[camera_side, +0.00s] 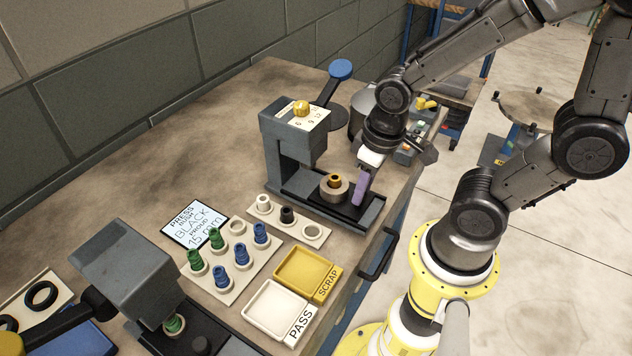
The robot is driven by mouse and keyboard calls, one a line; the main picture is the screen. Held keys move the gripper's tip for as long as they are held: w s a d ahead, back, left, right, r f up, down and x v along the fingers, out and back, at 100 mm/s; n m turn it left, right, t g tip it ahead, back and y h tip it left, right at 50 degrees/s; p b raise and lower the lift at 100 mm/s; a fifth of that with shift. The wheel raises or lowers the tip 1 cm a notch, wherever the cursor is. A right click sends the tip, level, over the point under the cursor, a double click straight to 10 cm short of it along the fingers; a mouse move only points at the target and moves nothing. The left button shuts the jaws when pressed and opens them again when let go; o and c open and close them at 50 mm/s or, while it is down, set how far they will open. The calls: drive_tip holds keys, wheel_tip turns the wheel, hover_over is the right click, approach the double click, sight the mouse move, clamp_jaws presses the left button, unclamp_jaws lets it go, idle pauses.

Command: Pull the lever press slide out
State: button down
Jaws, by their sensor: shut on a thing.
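The lever press (285,135) is a dark grey frame with a yellow dial knob on top and a lever ending in a blue ball. Its black slide (312,187) lies on the base. A round tan holder (335,193) on the slide, with a yellow and black piece in its middle, sits in front of the press head, at the right. My gripper (361,190) points down at the slide's right end with purple fingers, shut on the slide's end. The exact grip point is hidden behind the fingers.
A second grey press (135,265) stands at lower left. Near the bench front are a yellow SCRAP tray (308,268), a white PASS tray (272,310) and a rack (229,278) of green and blue parts. A black bench handle (379,257) sticks out below the slide.

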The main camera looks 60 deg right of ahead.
drive_tip(key=shift+s, duration=0.95)
drive_tip(key=shift+s, duration=1.25)
unclamp_jaws()
drive_tip(key=shift+s, duration=0.1)
drive_tip(key=shift+r, duration=0.1)
wheel_tip(320, 180, up, 7)
idle(0.4)
wheel_tip(320, 180, up, 7)
drive_tip(key=t, duration=0.3)
drive_tip(key=shift+w+d+f+t, duration=0.2)
drive_tip(key=shift+w+d+t, duration=0.05)
drive_tip(key=shift+w+t, duration=0.2)
